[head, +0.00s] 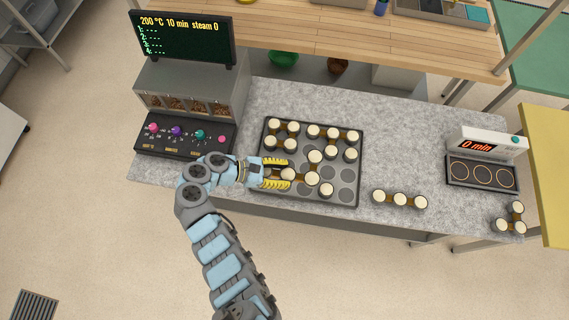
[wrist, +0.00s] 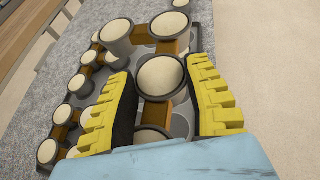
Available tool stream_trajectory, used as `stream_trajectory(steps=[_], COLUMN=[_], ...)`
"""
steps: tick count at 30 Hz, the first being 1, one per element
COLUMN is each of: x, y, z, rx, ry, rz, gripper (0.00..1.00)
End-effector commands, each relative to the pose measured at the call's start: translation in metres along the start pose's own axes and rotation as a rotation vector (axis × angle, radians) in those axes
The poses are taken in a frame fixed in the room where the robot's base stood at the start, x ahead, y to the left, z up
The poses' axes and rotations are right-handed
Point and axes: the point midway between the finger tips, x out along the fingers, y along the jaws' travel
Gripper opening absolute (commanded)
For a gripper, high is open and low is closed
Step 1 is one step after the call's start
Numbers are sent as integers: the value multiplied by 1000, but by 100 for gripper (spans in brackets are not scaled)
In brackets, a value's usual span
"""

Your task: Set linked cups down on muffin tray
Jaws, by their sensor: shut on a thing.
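The dark muffin tray (head: 339,183) lies on the grey counter, with cream-topped cups in its back rows and some empty round hollows at its right front. My gripper (head: 284,174) reaches in over the tray's left front side. Its yellow fingers are shut around one cream-topped cup of the linked cups (head: 312,178). In the wrist view the held cup (wrist: 160,76) sits between the fingers, with brown links running to neighbouring cups. The fingers and wrist partly hide the group. I cannot tell whether its cups rest in the hollows or hang just above them.
A straight row of three linked cups (head: 400,199) lies on the counter right of the tray. A bent group (head: 511,219) lies at the right end, below a timer unit (head: 486,157). A control panel with knobs (head: 185,135) stands left. Counter behind the tray is clear.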

Motion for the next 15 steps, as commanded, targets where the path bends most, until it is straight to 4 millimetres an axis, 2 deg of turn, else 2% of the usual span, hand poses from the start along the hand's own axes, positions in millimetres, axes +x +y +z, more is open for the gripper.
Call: stream_trajectory(steps=[1, 15], x=[3, 15], y=[6, 45], z=[-8, -23], rx=[2, 1], ry=[0, 1], rz=[2, -3], gripper=[11, 11])
